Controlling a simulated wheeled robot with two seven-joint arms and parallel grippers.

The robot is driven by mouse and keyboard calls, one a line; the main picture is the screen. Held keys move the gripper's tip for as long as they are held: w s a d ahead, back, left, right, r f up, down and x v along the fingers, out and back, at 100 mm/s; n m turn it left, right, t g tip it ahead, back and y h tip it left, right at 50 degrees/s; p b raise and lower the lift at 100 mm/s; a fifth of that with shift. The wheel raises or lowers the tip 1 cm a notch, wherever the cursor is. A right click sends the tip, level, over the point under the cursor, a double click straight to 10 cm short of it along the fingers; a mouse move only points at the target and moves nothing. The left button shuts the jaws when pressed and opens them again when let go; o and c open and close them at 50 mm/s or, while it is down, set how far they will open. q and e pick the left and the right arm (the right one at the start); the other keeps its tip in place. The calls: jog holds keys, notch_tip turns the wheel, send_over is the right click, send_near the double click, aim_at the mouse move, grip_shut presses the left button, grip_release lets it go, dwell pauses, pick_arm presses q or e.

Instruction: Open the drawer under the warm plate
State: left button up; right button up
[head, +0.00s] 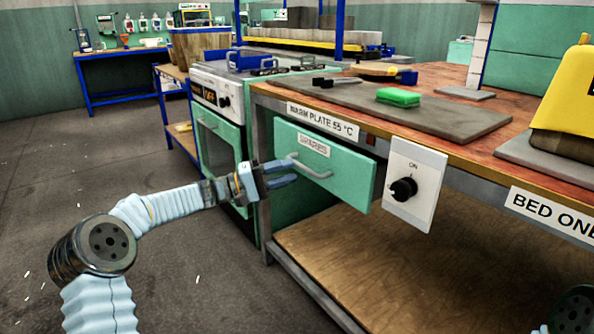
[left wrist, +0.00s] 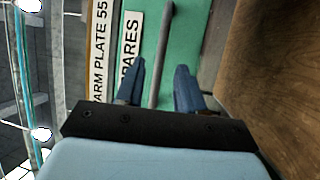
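The green drawer front (head: 345,181) carries a "SPARES" label and hangs under the table edge marked "WARM PLATE 55 °C" (head: 322,120). Its grey bar handle (head: 312,170) slopes across the front. My left gripper (head: 292,171) is at the handle's left end, with its blue fingers apart. In the left wrist view the handle (left wrist: 164,40) runs between the two open fingertips (left wrist: 160,66), with a gap on each side. I cannot tell how deep the bar sits between them. The grey warm plate (head: 440,118) lies on the tabletop above. My right gripper is out of view.
A white switch box with a black knob (head: 403,190) hangs right of the drawer. A wooden lower shelf (head: 350,270) lies beneath. A green-doored oven (head: 220,145) stands left of the table. A green block (head: 398,97) rests on the plate.

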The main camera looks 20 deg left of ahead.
pick_arm(q)
jog(key=shift+x, duration=1.65)
jog(key=shift+c, duration=0.3)
grip_shut()
